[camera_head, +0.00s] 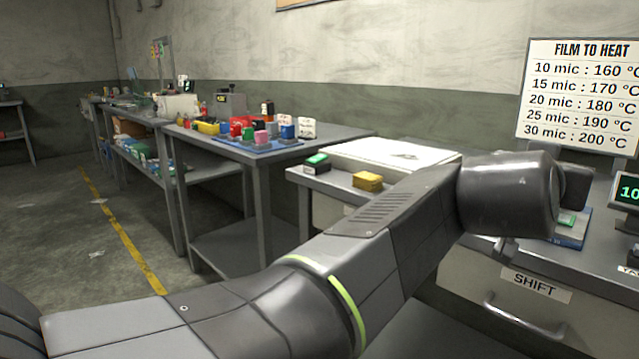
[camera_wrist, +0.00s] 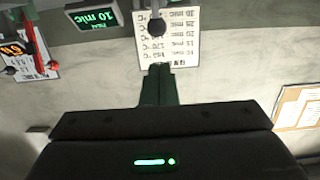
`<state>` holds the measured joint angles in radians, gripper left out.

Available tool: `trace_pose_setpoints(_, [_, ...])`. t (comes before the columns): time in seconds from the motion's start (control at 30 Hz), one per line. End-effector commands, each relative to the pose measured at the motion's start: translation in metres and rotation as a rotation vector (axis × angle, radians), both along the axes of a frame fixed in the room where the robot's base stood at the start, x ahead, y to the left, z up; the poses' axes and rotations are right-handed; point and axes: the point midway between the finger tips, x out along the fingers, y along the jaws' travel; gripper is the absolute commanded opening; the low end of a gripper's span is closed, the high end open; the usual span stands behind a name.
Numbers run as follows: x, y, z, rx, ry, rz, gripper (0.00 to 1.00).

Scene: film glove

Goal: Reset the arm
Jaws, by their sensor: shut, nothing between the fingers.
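My arm reaches from the lower left of the head view across to the right, over the front of the workbench. Its thick last joint hides most of my gripper in that view. In the wrist view my gripper (camera_wrist: 161,84) shows as a dark body with a green light and narrow fingers together at its middle. It is shut and empty. Past the fingers, the wrist view shows the film-to-heat sign (camera_wrist: 168,40) upside down on the wall side; it also shows upright in the head view (camera_head: 580,95).
A workbench with a SHIFT drawer (camera_head: 535,288) stands under my arm. A green digital display (camera_head: 628,192) is at the right edge. A yellow block (camera_head: 367,181) and a green-topped block (camera_head: 317,163) lie left of the arm. A grey table (camera_head: 335,137) holds coloured items.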

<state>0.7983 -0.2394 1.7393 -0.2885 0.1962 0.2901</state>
Motion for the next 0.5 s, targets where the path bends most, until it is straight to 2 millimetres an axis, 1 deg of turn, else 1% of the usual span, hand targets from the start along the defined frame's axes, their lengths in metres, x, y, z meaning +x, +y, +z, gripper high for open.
trace_pose_setpoints(0.1, [0.012, -0.014, 0.006, 0.001, 0.001, 0.0, 0.0])
trace_pose_setpoints(0.37, [0.037, -0.043, 0.018, 0.0, 0.0, 0.0, 0.0])
trace_pose_setpoints(0.4, [0.04, -0.047, 0.011, 0.004, 0.003, -0.001, 0.0])
trace_pose_setpoints(0.47, [0.043, -0.052, 0.005, 0.007, 0.007, -0.003, 0.0])
trace_pose_setpoints(0.5, [0.041, -0.05, 0.0, 0.01, 0.009, -0.003, 0.0])
